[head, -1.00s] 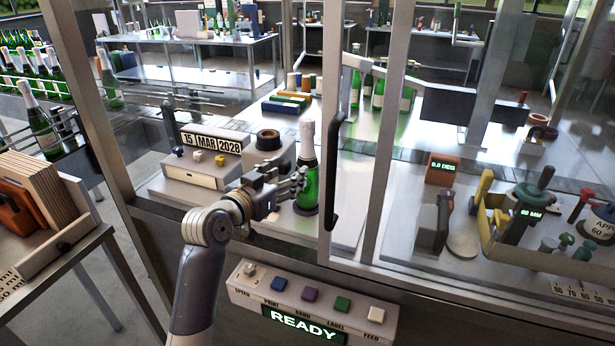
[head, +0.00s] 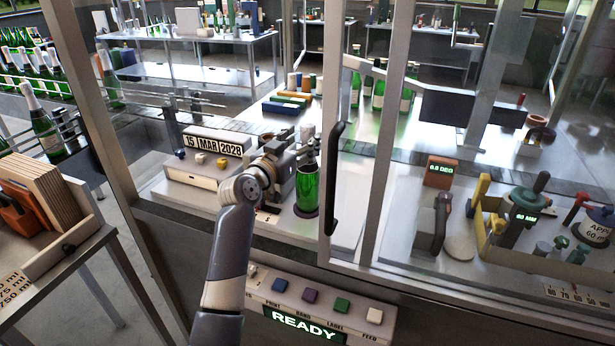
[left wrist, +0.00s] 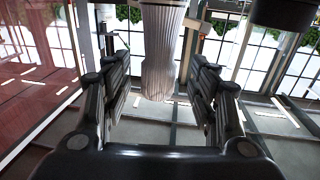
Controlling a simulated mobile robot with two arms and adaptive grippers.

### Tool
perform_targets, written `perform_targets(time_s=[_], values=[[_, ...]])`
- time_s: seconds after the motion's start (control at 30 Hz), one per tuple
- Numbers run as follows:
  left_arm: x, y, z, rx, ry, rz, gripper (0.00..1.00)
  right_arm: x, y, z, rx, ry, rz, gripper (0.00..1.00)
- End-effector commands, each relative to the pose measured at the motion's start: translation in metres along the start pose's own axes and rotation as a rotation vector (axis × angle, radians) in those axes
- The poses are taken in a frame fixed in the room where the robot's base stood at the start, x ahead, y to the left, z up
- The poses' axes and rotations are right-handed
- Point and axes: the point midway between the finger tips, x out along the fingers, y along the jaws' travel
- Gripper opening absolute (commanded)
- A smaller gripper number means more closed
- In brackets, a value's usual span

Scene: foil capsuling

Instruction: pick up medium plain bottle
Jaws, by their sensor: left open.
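A green bottle (head: 307,190) with a pale foil-covered top stands upright on a dark round pad (head: 305,212) on the machine's white surface, inside the frame opening. It bears no label that I can see. My left gripper (head: 306,150) is at the height of the bottle's neck and hides part of it. In the left wrist view the pale pleated foil (left wrist: 161,50) hangs between the two open fingers of that gripper (left wrist: 160,88), with a gap on each side. My right gripper is not in view.
A dark vertical handle (head: 335,180) and a metal frame post stand just right of the bottle. A date block (head: 213,143) sits to its left. A button panel reading READY (head: 303,322) is in front. Several green bottles stand at far left.

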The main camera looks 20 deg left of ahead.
Motion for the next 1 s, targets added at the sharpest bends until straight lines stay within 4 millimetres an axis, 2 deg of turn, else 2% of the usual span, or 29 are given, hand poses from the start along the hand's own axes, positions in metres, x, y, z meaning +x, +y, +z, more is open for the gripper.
perform_targets(time_s=[0.07,0.23,0.57,0.67,0.8,0.83,0.97,1.0], values=[[0.011,0.002,-0.004,-0.003,-0.002,0.001,0.54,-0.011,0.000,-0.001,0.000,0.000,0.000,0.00],[0.027,0.001,-0.001,-0.002,0.000,-0.001,0.54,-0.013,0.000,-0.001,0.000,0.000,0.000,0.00],[0.031,0.001,0.000,0.000,0.000,-0.001,0.54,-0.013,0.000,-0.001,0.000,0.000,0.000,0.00],[0.031,0.001,0.000,0.000,0.000,-0.001,0.36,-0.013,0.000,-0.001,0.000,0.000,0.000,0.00],[0.031,0.001,0.000,0.000,0.000,-0.001,0.04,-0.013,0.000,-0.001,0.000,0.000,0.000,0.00],[0.031,0.001,0.000,0.000,0.000,-0.001,0.00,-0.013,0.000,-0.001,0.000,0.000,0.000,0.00],[0.031,0.001,0.001,0.000,0.000,-0.001,0.00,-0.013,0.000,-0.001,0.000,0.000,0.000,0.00],[0.031,0.001,-0.004,0.001,0.009,-0.002,0.00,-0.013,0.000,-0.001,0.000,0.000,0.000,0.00]])
